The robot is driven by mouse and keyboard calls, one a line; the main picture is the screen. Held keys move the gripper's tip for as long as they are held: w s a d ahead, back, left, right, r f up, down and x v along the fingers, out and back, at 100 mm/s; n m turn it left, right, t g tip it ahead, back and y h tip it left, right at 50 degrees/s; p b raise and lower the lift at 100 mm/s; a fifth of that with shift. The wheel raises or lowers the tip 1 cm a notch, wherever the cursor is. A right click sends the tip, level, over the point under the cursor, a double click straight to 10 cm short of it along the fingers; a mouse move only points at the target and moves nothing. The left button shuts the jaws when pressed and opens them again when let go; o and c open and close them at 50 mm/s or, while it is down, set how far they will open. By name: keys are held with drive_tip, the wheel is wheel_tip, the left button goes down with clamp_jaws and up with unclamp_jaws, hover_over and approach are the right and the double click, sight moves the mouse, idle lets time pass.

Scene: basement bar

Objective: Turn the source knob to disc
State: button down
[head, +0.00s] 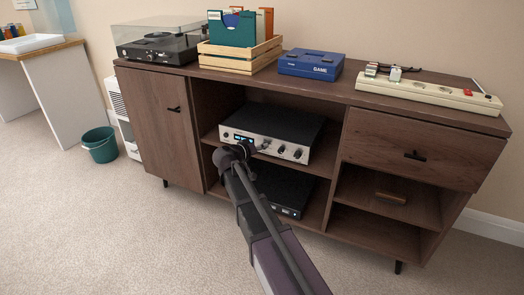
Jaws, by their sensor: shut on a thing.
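A silver-fronted amplifier (266,136) with a black top sits on the upper middle shelf of the wooden cabinet. Its front has a small lit blue display (243,138) at left and dark knobs (283,150) to the right. My gripper (249,146) is at the front panel, just below and right of the display. It is shut on what appears to be the source knob, which the gripper hides. The labels and the knob's pointer are too small or covered to read.
A black device (283,190) sits on the shelf below, partly behind my arm. A turntable (158,42), a wooden crate of records (240,52), a blue game box (311,63) and a power strip (430,90) stand on the cabinet top. The carpet (130,225) in front is clear.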

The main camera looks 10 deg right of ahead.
drive_tip(key=shift+f+n+g+h+b, duration=0.2)
drive_tip(key=shift+n+g+h+b, duration=0.1)
drive_tip(key=shift+n+h+b, duration=1.25)
drive_tip(key=shift+n+y+p, duration=0.3)
drive_tip(key=shift+n+y, duration=0.05)
drive_tip(key=shift+c, duration=2.4)
unclamp_jaws()
drive_tip(key=shift+r, duration=0.15)
